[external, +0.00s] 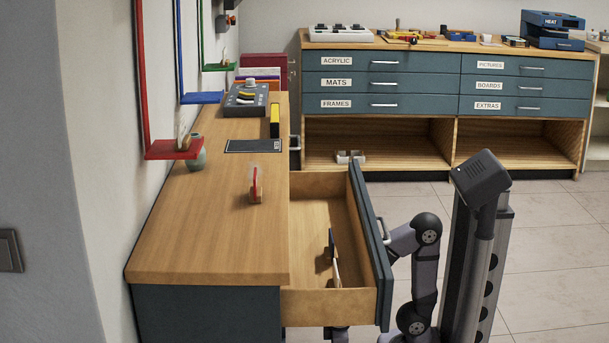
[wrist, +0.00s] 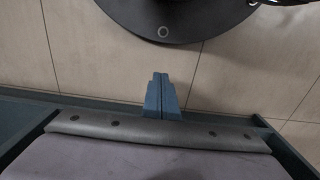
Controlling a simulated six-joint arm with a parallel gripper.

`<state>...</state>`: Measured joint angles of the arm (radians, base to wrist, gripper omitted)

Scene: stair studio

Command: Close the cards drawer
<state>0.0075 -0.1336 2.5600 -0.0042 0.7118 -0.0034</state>
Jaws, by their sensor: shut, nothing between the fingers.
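An open drawer (external: 305,302) sticks out to the right from the wooden-topped cabinet (external: 205,235) in the external view. Its dark teal front (external: 368,240) faces right, nearly edge-on, so any label is hidden. A silver handle (external: 385,228) shows on that front. A thin dark and white item (external: 334,258) stands inside the drawer. My arm is bent close to the right of the drawer front; I cannot make out my fingertips there. In the wrist view my gripper (wrist: 162,95) is shut and empty above floor tiles. Whether it touches the drawer cannot be told.
On the cabinet top are a red item (external: 256,187), a green vase (external: 196,153) and a grey device (external: 246,99). A second cabinet (external: 420,62) with labelled, closed drawers stands at the back. Tiled floor (external: 555,250) is open at right.

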